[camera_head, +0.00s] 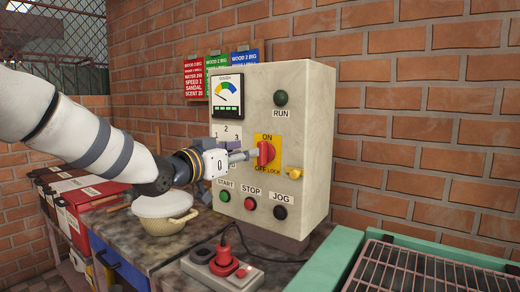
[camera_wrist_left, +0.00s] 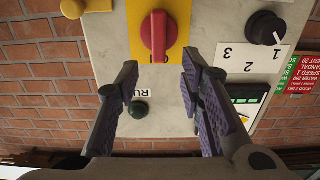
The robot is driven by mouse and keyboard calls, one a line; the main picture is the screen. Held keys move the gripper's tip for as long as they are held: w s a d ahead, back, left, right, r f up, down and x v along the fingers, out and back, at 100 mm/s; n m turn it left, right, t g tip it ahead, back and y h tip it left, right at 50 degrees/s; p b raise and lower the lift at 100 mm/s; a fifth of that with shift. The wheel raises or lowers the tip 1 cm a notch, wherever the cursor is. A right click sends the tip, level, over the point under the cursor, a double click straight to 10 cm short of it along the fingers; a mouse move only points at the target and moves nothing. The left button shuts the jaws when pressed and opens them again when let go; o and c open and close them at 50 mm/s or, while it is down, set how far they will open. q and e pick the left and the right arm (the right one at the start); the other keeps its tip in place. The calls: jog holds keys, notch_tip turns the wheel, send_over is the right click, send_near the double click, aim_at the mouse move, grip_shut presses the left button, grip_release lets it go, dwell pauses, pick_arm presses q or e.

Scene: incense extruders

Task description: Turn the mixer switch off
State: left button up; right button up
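The red mixer switch (camera_head: 266,153) sits on a yellow plate (camera_head: 274,164) marked ON at the top and OFF LOCK at the lower part, on the front of a grey control box (camera_head: 310,120). Its handle stands upright, in line with ON. In the left wrist view the red switch (camera_wrist_left: 158,36) is upside down, beyond the fingertips. My left gripper (camera_head: 244,156) is just left of the switch in the head view. In the left wrist view my left gripper (camera_wrist_left: 160,76) is open with nothing between its fingers. My right gripper is not in view.
Beside the switch are a yellow lock tab (camera_head: 294,172), the RUN lamp (camera_head: 281,97) and the START, STOP (camera_head: 250,203) and JOG buttons. A black dial (camera_wrist_left: 265,28) is near my fingers.

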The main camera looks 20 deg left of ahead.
aim_at(259, 148)
pick_arm(q)
jog(key=b+x, duration=0.1)
jog(key=x, duration=0.5)
jog(key=shift+w+d, duration=0.2)
jog(key=shift+w, duration=0.1)
grip_shut()
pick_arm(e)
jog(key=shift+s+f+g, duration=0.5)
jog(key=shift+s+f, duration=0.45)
